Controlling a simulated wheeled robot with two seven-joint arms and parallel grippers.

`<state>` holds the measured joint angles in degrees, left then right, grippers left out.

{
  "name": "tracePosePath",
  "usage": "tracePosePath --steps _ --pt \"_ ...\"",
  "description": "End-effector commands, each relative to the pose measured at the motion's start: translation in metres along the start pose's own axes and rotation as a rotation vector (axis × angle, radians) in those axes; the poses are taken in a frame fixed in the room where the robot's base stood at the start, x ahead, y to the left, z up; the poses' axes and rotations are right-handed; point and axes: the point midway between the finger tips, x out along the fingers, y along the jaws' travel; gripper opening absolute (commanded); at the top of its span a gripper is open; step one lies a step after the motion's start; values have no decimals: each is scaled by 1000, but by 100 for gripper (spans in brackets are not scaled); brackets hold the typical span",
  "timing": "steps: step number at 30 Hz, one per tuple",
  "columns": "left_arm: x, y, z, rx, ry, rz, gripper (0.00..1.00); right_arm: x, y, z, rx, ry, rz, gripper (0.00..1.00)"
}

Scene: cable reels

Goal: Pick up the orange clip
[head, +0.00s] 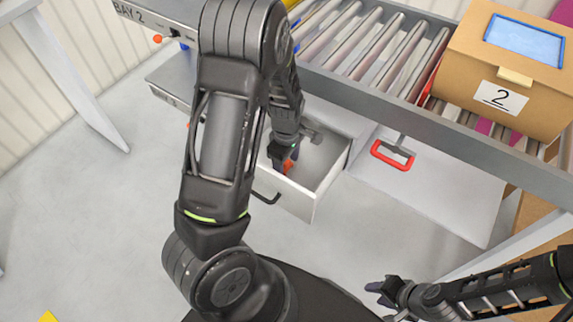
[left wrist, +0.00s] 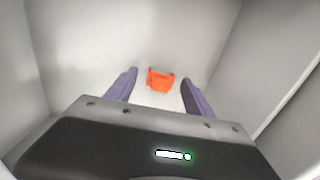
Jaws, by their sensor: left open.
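The orange clip (left wrist: 160,80) lies on the floor of the open drawer. In the left wrist view it sits between and a little beyond my left gripper's two purple fingers (left wrist: 158,92), with a gap on both sides. In the head view my left gripper (head: 283,158) reaches down into the drawer (head: 323,190), and part of the orange clip (head: 288,166) shows beside its fingers. My left gripper is open and holds nothing. My right gripper (head: 378,294) is low at the right, away from the drawer; its finger gap is unclear.
The drawer's walls stand close around my left gripper. A roller conveyor (head: 355,45) runs above and behind the drawer. A cardboard box (head: 510,75) marked 2 stands on it at the right.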

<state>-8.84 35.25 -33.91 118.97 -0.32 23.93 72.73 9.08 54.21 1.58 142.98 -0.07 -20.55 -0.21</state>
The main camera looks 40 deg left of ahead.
Motion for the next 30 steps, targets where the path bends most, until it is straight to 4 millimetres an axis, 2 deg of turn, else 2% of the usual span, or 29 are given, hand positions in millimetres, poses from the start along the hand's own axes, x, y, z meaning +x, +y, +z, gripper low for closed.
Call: tracePosePath --steps 6,27,30 --pt "0 0 0 0 0 0 60 0 0 0 0 0 0 36" --pt "0 0 0 0 0 0 3 0 0 0 0 0 0 36" --pt "0 0 0 0 0 0 0 0 0 0 0 0 0 36"
